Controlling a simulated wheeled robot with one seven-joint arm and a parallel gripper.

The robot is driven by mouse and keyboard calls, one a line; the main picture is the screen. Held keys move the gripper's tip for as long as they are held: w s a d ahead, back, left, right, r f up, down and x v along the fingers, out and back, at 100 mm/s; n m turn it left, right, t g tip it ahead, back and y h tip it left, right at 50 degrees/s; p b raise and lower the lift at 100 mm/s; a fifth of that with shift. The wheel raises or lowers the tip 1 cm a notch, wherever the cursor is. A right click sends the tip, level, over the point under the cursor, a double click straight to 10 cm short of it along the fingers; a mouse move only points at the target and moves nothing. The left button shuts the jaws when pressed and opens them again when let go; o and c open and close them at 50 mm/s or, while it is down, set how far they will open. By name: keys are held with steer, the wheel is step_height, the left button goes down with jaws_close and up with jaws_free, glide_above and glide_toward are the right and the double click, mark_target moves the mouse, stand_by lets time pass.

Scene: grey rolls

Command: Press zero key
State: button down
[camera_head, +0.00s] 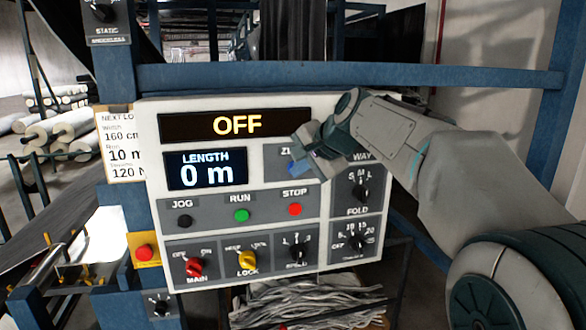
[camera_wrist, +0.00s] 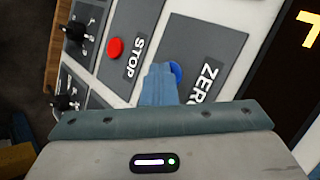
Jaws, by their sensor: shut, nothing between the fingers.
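The zero key is a blue round button (camera_wrist: 176,70) under the ZERO label (camera_wrist: 209,84) in the wrist view. Only a sliver of the blue button shows in the head view (camera_head: 293,167), beside my fingertips. My gripper (camera_wrist: 159,70) is shut and empty, its fingertips over or against the blue button and partly covering it. I cannot tell whether they touch it. In the head view my gripper (camera_head: 302,158) reaches in from the right and hides part of the ZERO label. The length display (camera_head: 206,170) reads 0 m, and the display above (camera_head: 237,124) reads OFF.
The red STOP button (camera_head: 295,209) sits just below the zero key, with the green RUN button (camera_head: 242,215) and black JOG button (camera_head: 185,221) to its left. Rotary knobs fill the lower row and right side. A blue beam (camera_head: 340,76) crosses above the panel.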

steer(key=shift+s, duration=0.15)
steer(key=shift+s+d+b, duration=0.25)
steer(key=shift+s+b, duration=0.15)
steer(key=shift+s, duration=0.25)
steer(key=shift+s+d+b, duration=0.25)
steer(key=shift+s+b, duration=0.15)
steer(key=shift+s, duration=0.4)
steer(key=shift+s+d+b, duration=0.2)
steer(key=shift+s+b, duration=0.15)
steer(key=shift+s, duration=0.5)
steer(key=shift+s+d+b, duration=0.25)
steer(key=shift+s+b, duration=0.15)
steer(key=shift+s, duration=0.4)
steer(key=shift+f, duration=0.1)
steer(key=s+d+f+n+g+h, duration=0.2)
steer(key=s+d+f, duration=0.5)
steer(key=s+f, duration=0.5)
steer(key=s+d+f+n+g+h, duration=0.2)
steer(key=s+d+f+n+h, duration=0.2)
steer(key=s+d+f, duration=0.3)
steer(key=s+f+n, duration=0.1)
steer(key=s+f, duration=0.4)
steer(key=f, duration=0.2)
steer(key=shift+n, duration=0.4)
steer(key=shift+d+f, duration=0.1)
